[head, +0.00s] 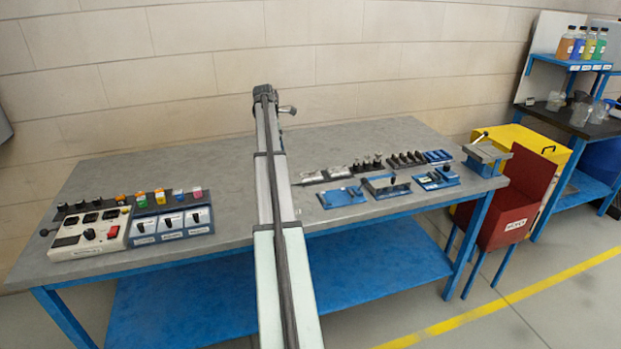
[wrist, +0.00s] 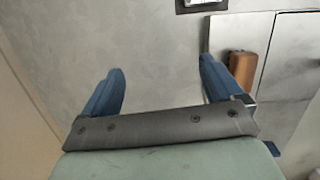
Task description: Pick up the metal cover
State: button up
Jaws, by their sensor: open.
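I cannot say for certain which thing is the metal cover. Two small silvery pieces, one on the left (head: 312,177) and one on the right (head: 338,172), lie in the back row on the right half of the bench, and either may be it. My gripper (wrist: 162,66) is open and empty in the wrist view, its two blue fingers apart over bare grey bench top. In the head view my arm reaches over the middle of the bench, and its end is left of and behind the silvery pieces. The arm hides part of the bench.
The grey workbench (head: 225,160) has a switch panel (head: 88,232) at left. Blue fixtures, including one at front (head: 341,196), stand at right. A small vise-like device (head: 486,157) is at the right end, beside a red bin (head: 515,195). A pale panel with a brown piece (wrist: 241,68) shows at right in the wrist view.

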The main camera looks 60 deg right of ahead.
jog(key=s+d+r+y, duration=0.1)
jog(key=s+d, duration=0.1)
jog(key=s, duration=0.4)
jog(key=s+d+r+y, duration=0.1)
jog(key=s+d+y, duration=0.15)
jog(key=s, duration=0.35)
send_over(311, 175)
jog(key=shift+m+t+h, duration=0.3)
jog(key=shift+h, duration=0.15)
jog(key=f, duration=0.8)
jog(key=shift+w+d+f, duration=0.15)
jog(key=shift+d, duration=0.2)
jog(key=shift+a+f, duration=0.15)
jog(key=shift+f, duration=1.2)
jog(key=shift+a+f, duration=0.15)
jog(key=shift+f, duration=1.2)
jog(key=c, duration=1.2)
